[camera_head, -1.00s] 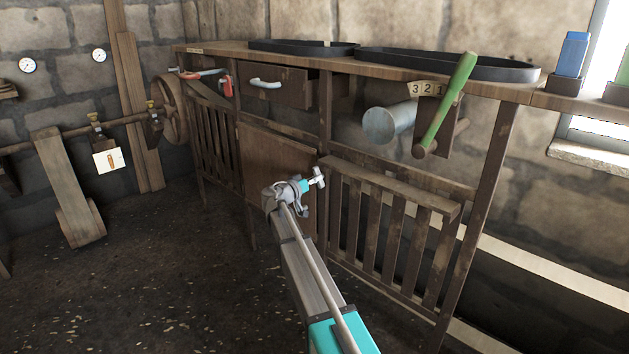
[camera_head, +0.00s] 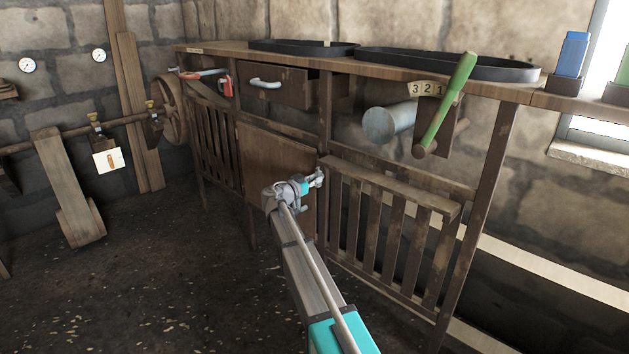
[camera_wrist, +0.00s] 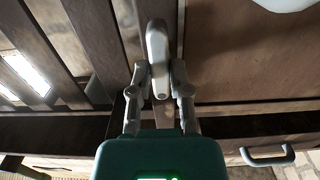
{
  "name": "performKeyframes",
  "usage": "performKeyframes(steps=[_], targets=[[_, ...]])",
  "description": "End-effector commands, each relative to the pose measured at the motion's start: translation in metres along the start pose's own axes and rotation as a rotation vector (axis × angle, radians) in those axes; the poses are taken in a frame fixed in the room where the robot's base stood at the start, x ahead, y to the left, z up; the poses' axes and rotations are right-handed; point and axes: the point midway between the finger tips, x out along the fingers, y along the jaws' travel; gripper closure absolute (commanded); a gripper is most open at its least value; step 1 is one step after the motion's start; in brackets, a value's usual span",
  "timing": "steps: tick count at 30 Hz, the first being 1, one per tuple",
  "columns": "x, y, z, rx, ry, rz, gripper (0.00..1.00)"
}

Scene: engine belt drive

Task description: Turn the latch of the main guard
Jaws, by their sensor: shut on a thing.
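The main guard looks to be the brown wooden panel (camera_head: 268,160) in the middle of the bench front. The latch is a pale grey lever (camera_wrist: 157,48) beside the panel's edge, seen close up in the wrist view. My gripper (camera_wrist: 160,88) has its two fingers on either side of the lever's rounded end and is shut on it. In the head view my gripper (camera_head: 314,179) is at the panel's right edge, by the post. There the latch is small and mostly hidden by the fingers.
Slatted guards stand on both sides of the panel, the right one (camera_head: 390,225) close to my gripper. Above are a drawer with a pale handle (camera_head: 265,84), a green lever (camera_head: 448,105) and a grey cylinder (camera_head: 388,125). The floor (camera_head: 150,280) at left is open.

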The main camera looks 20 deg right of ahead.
Motion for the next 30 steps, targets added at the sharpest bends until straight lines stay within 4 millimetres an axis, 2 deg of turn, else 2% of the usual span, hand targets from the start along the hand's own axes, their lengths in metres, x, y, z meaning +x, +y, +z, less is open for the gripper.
performKeyframes(steps=[9, 10, 15, 30], targets=[[0.0004, -0.0005, 0.0, 0.004, 0.0, -0.001, 1.0], [0.0004, -0.0005, 0.0, 0.004, 0.0, -0.001, 0.7], [0.0003, -0.0004, 0.0, 0.003, 0.0, -0.001, 0.41], [-0.0043, 0.0002, 0.0, 0.002, 0.0, 0.0, 0.41]])
